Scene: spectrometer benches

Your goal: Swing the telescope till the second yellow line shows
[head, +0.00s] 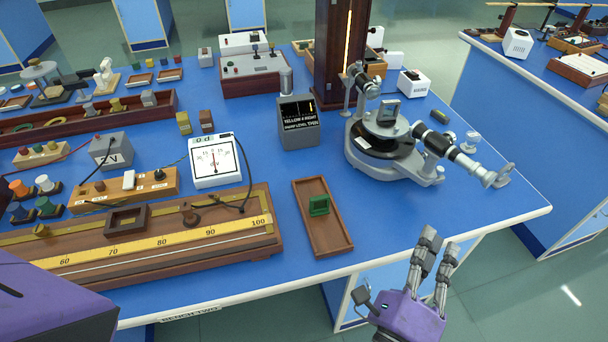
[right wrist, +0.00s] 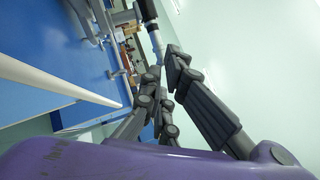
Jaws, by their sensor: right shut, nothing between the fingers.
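The spectrometer (head: 392,160) stands at the bench's right end, with a prism (head: 388,112) on its round table. Its telescope (head: 455,153) points right and toward me, ending in a silver ring-shaped part (head: 503,178). A dark readout box (head: 298,125) left of it shows small white text, only partly legible, with a thin yellow line at upper right. My right gripper (head: 440,240) is shut and empty, off the bench's front edge and apart from the telescope. In the right wrist view its fingers (right wrist: 168,85) lie below a black-and-white tube, seemingly the telescope. My left gripper's fingers are out of view.
A tall wooden lamp housing (head: 331,60) with a glowing slit stands behind the spectrometer. A shallow brown tray (head: 340,228) with a green piece (head: 319,205) lies near the front edge. A long scaled wooden board (head: 262,238) is left. Another bench (head: 540,130) stands right, across an aisle.

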